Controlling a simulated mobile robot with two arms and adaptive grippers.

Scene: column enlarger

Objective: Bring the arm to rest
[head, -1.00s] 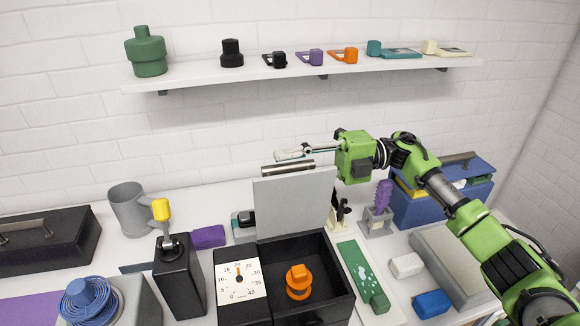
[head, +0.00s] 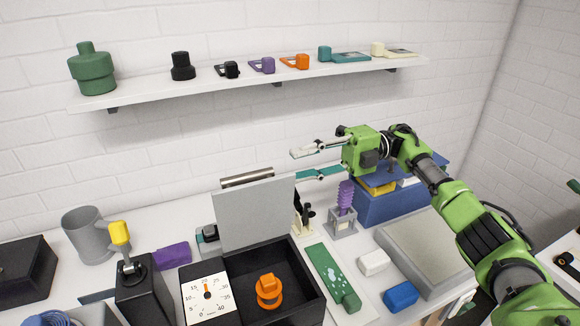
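My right arm comes in from the lower right with green links. Its gripper (head: 296,165) points left, above the back of the worktop and below the wall shelf. The two fingers are spread apart with nothing between them, so it is open and empty. The gripper is up and to the right of a raised grey panel (head: 255,212) behind an open black box (head: 312,296), and does not appear to touch it. An orange knobbed piece (head: 268,291) sits in the box. My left gripper is not in view.
A white dial (head: 207,299) is beside the box. A purple ribbed piece in a grey stand (head: 343,227) and a blue bin (head: 375,208) are below the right arm. A shelf (head: 260,82) holds a green bottle (head: 92,70) and several small holders. A grey mug (head: 88,236) stands left.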

